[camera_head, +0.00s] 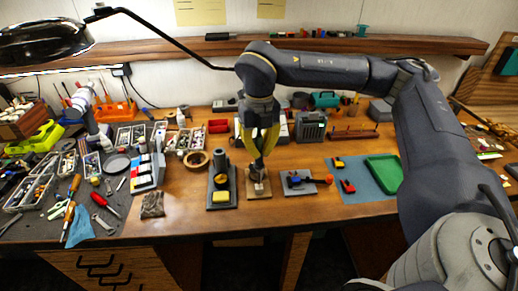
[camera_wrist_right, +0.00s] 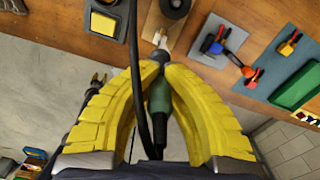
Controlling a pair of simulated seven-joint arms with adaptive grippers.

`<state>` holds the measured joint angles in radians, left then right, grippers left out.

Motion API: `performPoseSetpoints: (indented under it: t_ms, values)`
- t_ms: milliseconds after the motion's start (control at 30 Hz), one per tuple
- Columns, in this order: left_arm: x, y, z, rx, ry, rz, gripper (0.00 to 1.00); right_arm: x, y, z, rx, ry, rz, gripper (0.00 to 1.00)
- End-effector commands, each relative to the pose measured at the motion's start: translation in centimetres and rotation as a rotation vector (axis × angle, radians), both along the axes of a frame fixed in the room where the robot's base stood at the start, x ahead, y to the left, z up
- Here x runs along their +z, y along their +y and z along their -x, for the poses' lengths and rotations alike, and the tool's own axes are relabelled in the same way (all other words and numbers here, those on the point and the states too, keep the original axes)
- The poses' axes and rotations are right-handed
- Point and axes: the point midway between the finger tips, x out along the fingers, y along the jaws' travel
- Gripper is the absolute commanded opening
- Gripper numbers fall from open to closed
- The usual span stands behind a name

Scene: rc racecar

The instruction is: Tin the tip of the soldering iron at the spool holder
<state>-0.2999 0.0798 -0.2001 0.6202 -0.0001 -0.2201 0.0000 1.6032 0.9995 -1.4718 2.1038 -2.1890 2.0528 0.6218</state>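My right gripper (camera_head: 258,154) is over the middle of the bench, pointing down. Its yellow fingers are shut on the soldering iron, whose green handle (camera_wrist_right: 159,101) shows between them in the right wrist view. The iron points down at a small wooden board (camera_head: 258,194), which carries a pale metallic piece (camera_wrist_right: 161,40) and a dark round spool (camera_wrist_right: 174,7). The iron's tip appears close to the pale piece; I cannot tell whether they touch. The iron stand (camera_head: 222,181), with a yellow sponge (camera_head: 220,197), is just left of the board. My left gripper is not in view.
Right of the board lie a grey plate with a blue-handled tool (camera_head: 298,182) and a blue mat (camera_head: 364,174) with a green tray (camera_head: 384,174). A tape ring (camera_head: 196,160) lies to the left. A dark cable hangs beside the iron in the right wrist view.

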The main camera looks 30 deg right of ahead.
Motion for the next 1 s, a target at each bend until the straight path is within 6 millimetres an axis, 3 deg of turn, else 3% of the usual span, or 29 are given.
performPoseSetpoints:
  t_ms: [167,1000]
  values:
    - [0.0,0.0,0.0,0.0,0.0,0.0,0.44,0.2,0.0,0.0,0.0,0.0,0.0,0.0]
    - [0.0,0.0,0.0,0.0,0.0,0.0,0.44,5.6,0.0,0.0,0.0,-0.001,0.0,0.0]
